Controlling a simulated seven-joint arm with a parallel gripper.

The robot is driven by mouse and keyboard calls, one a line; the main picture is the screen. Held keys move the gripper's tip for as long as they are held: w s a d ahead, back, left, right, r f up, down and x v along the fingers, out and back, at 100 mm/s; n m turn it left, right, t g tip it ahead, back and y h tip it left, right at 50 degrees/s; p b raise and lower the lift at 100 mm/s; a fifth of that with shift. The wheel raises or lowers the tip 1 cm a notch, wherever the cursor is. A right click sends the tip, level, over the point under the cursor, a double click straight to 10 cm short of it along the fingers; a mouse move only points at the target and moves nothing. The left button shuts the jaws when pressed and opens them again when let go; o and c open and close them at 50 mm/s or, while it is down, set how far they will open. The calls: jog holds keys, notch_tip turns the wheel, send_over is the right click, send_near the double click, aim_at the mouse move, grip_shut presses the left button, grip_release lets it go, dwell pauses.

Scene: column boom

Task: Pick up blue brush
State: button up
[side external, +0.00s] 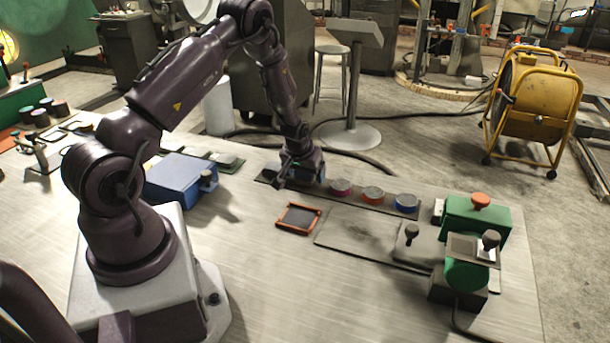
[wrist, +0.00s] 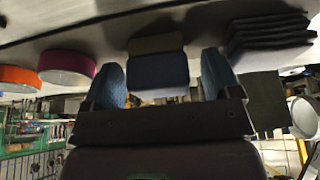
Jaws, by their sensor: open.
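A blocky blue item with a tan part, which looks like the blue brush (wrist: 158,71), stands between the two fingers of my gripper (wrist: 162,78) in the wrist view. The fingers are apart, one on each side of it, and small gaps seem to show. Whether either finger touches it I cannot tell. In the side view my gripper (side external: 301,178) is down at the left part of a dark strip (side external: 358,201) on the table. There the gripper mostly hides the brush.
A stack of dark pads (wrist: 266,38) is close on the other side in the wrist view. A blue box (side external: 180,178) and an orange-framed tray (side external: 299,217) are nearby.

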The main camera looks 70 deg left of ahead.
jog(key=shift+c, duration=0.2)
jog(key=c, duration=1)
jog(key=shift+r, duration=0.45)
notch_tip(320, 180, up, 3)
jog(key=shift+f, duration=0.15)
jog(key=s+d+r, duration=0.2)
jog(key=s+r, duration=0.1)
jog(key=s+d+r, duration=0.3)
jog(key=s, duration=0.1)
jog(key=s+d+r, duration=0.3)
jog(key=s, duration=0.1)
jog(key=shift+s+d+r, duration=0.1)
jog(key=shift+s+r, duration=0.1)
jog(key=shift+s, duration=0.05)
